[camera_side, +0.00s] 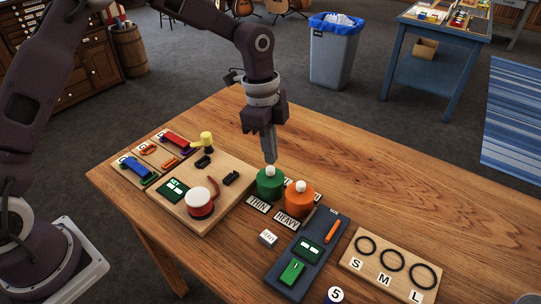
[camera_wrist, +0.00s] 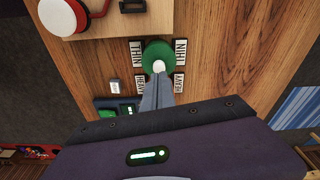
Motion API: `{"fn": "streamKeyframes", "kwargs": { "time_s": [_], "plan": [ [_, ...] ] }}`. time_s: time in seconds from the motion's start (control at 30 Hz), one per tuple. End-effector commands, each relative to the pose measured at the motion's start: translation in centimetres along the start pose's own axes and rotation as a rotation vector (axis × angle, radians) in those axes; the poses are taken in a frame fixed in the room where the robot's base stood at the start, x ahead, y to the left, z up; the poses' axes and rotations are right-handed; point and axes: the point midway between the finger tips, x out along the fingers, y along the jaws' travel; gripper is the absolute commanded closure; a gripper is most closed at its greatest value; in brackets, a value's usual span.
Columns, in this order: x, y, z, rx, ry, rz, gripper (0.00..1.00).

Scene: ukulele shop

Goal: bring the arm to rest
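My gripper (camera_side: 270,158) points down over the table, its two fingers together with no gap visible. Its tips are just above the white knob of a green pot (camera_side: 269,187), and I cannot tell whether they touch it. The wrist view shows the fingers (camera_wrist: 158,82) running up to the same green pot (camera_wrist: 157,53). An orange pot (camera_side: 298,202) with a white knob stands beside the green one. It does not show in the wrist view, where the fingers cover that area. Nothing is visible between the fingers.
A wooden board (camera_side: 227,206) with a red-and-white spool and a yellow-topped post is at left. A dark tray (camera_side: 283,272) with green and orange items is in front. A ring board (camera_side: 354,268) marked S, M, L is at right. Bare table (camera_side: 390,195) lies behind it.

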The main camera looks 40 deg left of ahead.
Motion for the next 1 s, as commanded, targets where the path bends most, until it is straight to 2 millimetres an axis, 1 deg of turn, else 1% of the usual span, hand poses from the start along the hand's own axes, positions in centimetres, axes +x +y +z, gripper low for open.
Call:
{"fn": "streamKeyframes", "kwargs": {
  "time_s": [0.53,0.63,0.93,0.97,1.0],
  "plan": [
    [-4.3,0.0,-0.5,0.000,0.001,-0.002,1.00],
    [-4.7,0.0,-0.6,0.000,0.002,-0.002,1.00],
    [-5.0,0.1,-0.6,-0.004,-0.001,-0.004,1.00],
    [-5.4,0.3,-0.4,-0.014,-0.004,-0.011,1.00],
    [-6.4,0.8,-0.1,-0.040,-0.013,-0.028,1.00]
  ]
}}
